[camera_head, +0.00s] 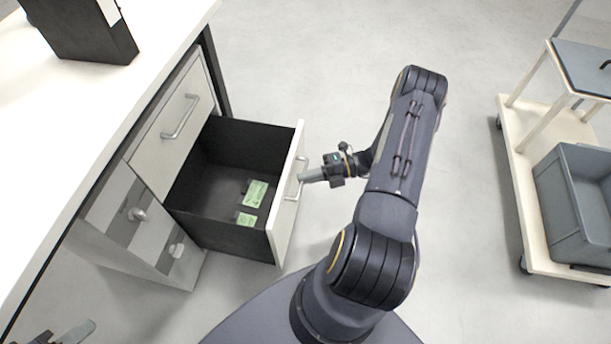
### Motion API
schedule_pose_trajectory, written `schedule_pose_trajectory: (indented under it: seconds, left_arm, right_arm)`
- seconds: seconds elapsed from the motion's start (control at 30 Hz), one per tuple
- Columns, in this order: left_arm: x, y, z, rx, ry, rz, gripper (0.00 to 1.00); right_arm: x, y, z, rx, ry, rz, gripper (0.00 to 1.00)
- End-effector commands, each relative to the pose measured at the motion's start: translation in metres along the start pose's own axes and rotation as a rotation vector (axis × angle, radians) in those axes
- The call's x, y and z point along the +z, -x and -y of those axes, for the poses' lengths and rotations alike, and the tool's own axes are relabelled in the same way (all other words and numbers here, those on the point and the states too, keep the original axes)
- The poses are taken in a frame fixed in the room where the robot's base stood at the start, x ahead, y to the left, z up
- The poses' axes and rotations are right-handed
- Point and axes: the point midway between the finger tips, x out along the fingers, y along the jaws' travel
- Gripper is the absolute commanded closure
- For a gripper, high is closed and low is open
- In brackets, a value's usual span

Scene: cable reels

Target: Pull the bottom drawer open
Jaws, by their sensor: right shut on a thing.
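The bottom drawer (285,229) stands well out from the cabinet under the white worktop, and its dark inside shows. Two light green items (256,193) lie flat on its floor. Its white front carries a bar handle (292,191). My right gripper (304,177) is shut on this handle, reaching in from the right side. The upper drawer (165,143), with its own bar handle (180,117), is closed. My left gripper (72,335) shows only partly at the lower left corner, away from the drawer; its jaws are not clear.
The worktop (95,100) runs along the left with a dark box (80,30) on it. A low unit with knobs (130,230) stands below the worktop. At the right is a wheeled cart (528,200) with a grey bin (575,200). The floor between is clear.

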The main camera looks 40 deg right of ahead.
Motion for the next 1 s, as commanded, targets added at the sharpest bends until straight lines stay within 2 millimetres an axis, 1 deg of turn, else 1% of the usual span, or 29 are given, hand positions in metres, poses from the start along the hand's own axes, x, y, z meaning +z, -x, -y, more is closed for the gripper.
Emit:
schedule_pose_trajectory:
  seconds: [0.1, 0.13, 0.27, 0.53, 0.63, 1.0]
  left_arm:
    - [0.000, 0.000, 0.000, 0.000, 0.000, 0.000, 0.64]
    - [0.000, 0.000, 0.000, 0.000, 0.000, 0.000, 0.64]
    - [0.000, 0.000, 0.000, 0.000, 0.000, 0.000, 0.64]
    - [0.000, 0.000, 0.000, 0.000, 0.000, 0.000, 0.64]
    - [-0.001, 0.002, -0.001, 0.000, 0.000, 0.000, 0.64]
    - [-0.005, 0.010, -0.004, 0.000, 0.000, 0.000, 0.64]
  right_arm:
    - [0.000, 0.000, 0.000, -0.001, 0.000, -0.001, 1.00]
    - [0.000, 0.000, 0.000, -0.001, 0.000, -0.001, 0.85]
    - [0.000, 0.000, 0.000, -0.001, 0.000, -0.001, 0.68]
    - [0.000, 0.000, 0.000, -0.001, 0.000, 0.000, 0.68]
    - [0.000, 0.006, 0.000, -0.002, 0.000, 0.001, 0.68]
    - [0.001, 0.065, 0.000, -0.002, 0.000, 0.002, 0.68]
